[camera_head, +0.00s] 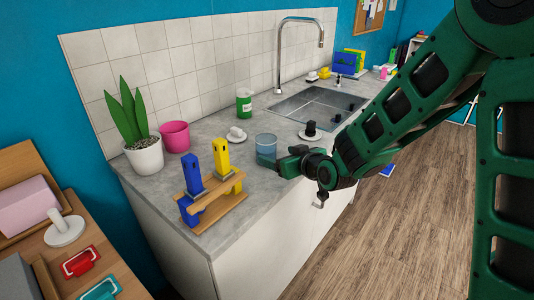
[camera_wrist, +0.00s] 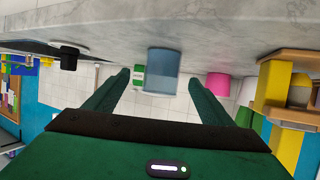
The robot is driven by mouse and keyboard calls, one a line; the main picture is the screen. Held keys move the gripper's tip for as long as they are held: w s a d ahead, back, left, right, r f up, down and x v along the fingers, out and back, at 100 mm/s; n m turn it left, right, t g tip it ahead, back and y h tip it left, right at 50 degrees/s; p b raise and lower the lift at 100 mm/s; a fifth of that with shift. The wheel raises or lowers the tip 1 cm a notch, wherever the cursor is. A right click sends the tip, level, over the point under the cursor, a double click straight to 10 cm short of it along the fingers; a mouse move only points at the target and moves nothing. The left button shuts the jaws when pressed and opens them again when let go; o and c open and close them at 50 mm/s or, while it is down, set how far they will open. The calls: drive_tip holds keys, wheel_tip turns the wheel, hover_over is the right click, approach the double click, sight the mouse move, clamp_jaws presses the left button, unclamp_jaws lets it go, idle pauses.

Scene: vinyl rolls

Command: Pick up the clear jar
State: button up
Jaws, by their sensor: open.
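The clear jar (camera_head: 266,147), bluish and see-through, stands upright on the grey counter near its front edge. In the wrist view, which is upside down, the jar (camera_wrist: 162,72) shows between my two green fingers, with a gap on each side. My gripper (camera_head: 282,162) is open and empty, low over the counter just right of the jar. In the wrist view my gripper (camera_wrist: 159,79) points at the jar; I cannot tell whether the fingertips reach past its near side. The jar's lower right is partly hidden by my gripper in the head view.
A pink pot (camera_head: 175,136) and a potted plant (camera_head: 145,156) are at left. A wooden rack (camera_head: 215,206) with blue and yellow items stands front left. A black-knobbed object (camera_head: 310,130) and sink (camera_head: 318,107) lie right.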

sight(273, 154)
drive_tip(key=x, duration=0.3)
drive_tip(key=shift+x, duration=2.75)
drive_tip(key=shift+a+r, duration=0.2)
drive_tip(key=c, duration=1.3)
